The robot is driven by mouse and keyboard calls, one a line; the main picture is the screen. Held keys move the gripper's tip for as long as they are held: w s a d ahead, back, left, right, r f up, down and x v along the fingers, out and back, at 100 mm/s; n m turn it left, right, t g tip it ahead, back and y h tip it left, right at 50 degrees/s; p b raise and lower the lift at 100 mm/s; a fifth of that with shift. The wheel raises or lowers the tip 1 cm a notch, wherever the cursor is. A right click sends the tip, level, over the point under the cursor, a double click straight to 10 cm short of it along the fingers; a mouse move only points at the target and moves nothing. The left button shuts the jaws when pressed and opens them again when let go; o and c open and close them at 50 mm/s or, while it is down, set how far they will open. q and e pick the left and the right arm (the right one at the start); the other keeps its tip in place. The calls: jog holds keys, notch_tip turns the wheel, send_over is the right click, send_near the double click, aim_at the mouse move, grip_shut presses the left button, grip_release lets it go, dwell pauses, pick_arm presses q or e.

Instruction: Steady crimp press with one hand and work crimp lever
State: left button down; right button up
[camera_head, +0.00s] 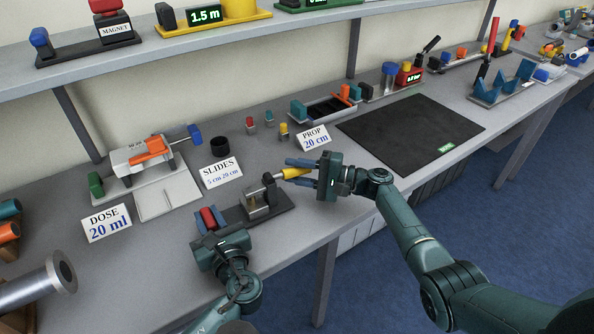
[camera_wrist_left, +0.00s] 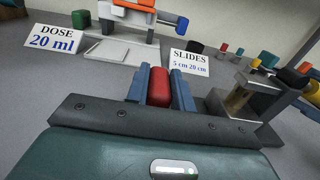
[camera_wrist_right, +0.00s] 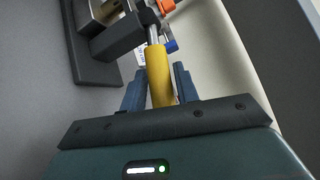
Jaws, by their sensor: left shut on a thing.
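The crimp press (camera_head: 262,203) is a grey metal block on a dark base at the front of the table. A red grip (camera_head: 208,217) stands at the left end of its base. My left gripper (camera_head: 206,222) is shut on the red grip (camera_wrist_left: 158,88), one finger on each side. The press's lever has a yellow handle (camera_head: 296,173) pointing right. My right gripper (camera_head: 303,172) is open around the yellow handle; its fingers lie on either side of it. In the right wrist view the yellow handle (camera_wrist_right: 159,78) runs between the fingers.
A SLIDES card (camera_head: 221,172) and a black cup (camera_head: 219,146) stand behind the press. A DOSE card (camera_head: 106,223) and a syringe stand (camera_head: 150,160) are to the left. A PROP card (camera_head: 313,137) and black mat (camera_head: 412,129) lie to the right.

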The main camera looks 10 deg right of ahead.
aim_at(290, 169)
grip_shut()
dwell(0.4)
notch_tip(290, 169, up, 2)
jog(key=shift+r+n+g+h, duration=0.1)
jog(key=shift+n+g+h, duration=0.2)
jog(key=shift+n+h, duration=0.8)
jog(key=r+n+h, duration=0.1)
jog(key=r+h, duration=0.1)
jog(key=shift+s+a+r+n+h, duration=0.1)
jog(key=shift+s+a+n+h, duration=0.05)
jog(key=shift+a+n+h, duration=0.2)
jog(key=shift+s+a+r+n+h, duration=0.1)
jog(key=shift+a+r+n+h, duration=0.15)
jog(key=shift+r+n+h, duration=0.35)
jog(key=shift+s+a+r+n+h, duration=0.1)
jog(key=shift+a+r+n+h, duration=0.2)
jog(key=shift+h, duration=0.35)
jog(key=shift+s+a+r+n+h, duration=0.2)
jog(key=shift+a+r+n+h, duration=0.25)
jog(key=shift+h, duration=0.3)
jog(key=shift+s+a+r+n+h, duration=0.15)
jog(key=shift+a+r+n+h, duration=0.2)
jog(key=shift+h, duration=0.4)
